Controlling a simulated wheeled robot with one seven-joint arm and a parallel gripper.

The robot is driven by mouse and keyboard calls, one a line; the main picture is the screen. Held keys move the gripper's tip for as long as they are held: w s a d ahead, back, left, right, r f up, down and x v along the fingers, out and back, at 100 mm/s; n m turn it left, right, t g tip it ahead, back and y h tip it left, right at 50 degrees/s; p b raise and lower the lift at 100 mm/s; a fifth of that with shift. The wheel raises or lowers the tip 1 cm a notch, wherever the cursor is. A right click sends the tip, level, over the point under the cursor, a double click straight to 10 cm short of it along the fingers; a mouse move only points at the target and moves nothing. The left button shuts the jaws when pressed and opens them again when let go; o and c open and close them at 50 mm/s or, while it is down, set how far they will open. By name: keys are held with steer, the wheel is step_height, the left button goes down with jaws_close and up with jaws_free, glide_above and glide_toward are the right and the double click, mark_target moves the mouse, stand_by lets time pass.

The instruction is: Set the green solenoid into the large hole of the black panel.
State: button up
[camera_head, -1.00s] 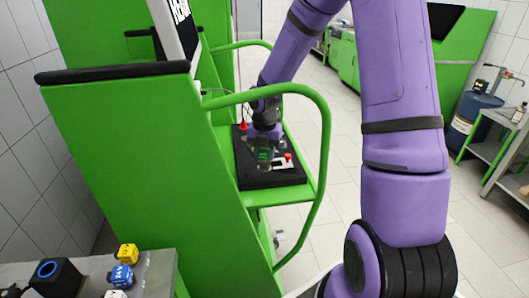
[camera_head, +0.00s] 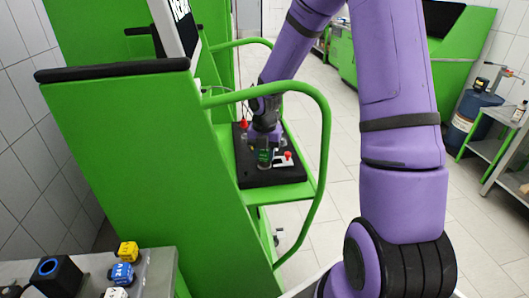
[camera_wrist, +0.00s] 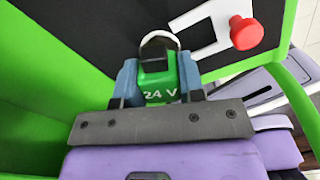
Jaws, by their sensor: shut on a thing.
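The green solenoid (camera_wrist: 159,83), marked "24 V", is between the blue fingers of my gripper (camera_wrist: 158,82) in the wrist view. My gripper is shut on it. In the head view my gripper (camera_head: 264,154) is low over the black panel (camera_head: 262,178), and the green solenoid (camera_head: 263,157) shows as a small patch there. The black panel (camera_wrist: 85,35) also shows in the wrist view. A dark round shape with a pale rim sits at the solenoid's far end. I cannot tell whether the solenoid is in the large hole, as its contact with the panel is hidden.
A red button (camera_wrist: 246,33) and a white plate (camera_wrist: 203,37) are on the panel to the right of the solenoid. A green rail (camera_head: 322,135) curves around the bench's right side. Yellow (camera_head: 128,252) and blue (camera_head: 122,275) solenoids stand on the grey table at lower left.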

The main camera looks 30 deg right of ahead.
steer(key=shift+f, duration=0.5)
steer(key=o, duration=1.3)
steer(key=shift+r, duration=4.05)
steer(key=shift+d, duration=0.1)
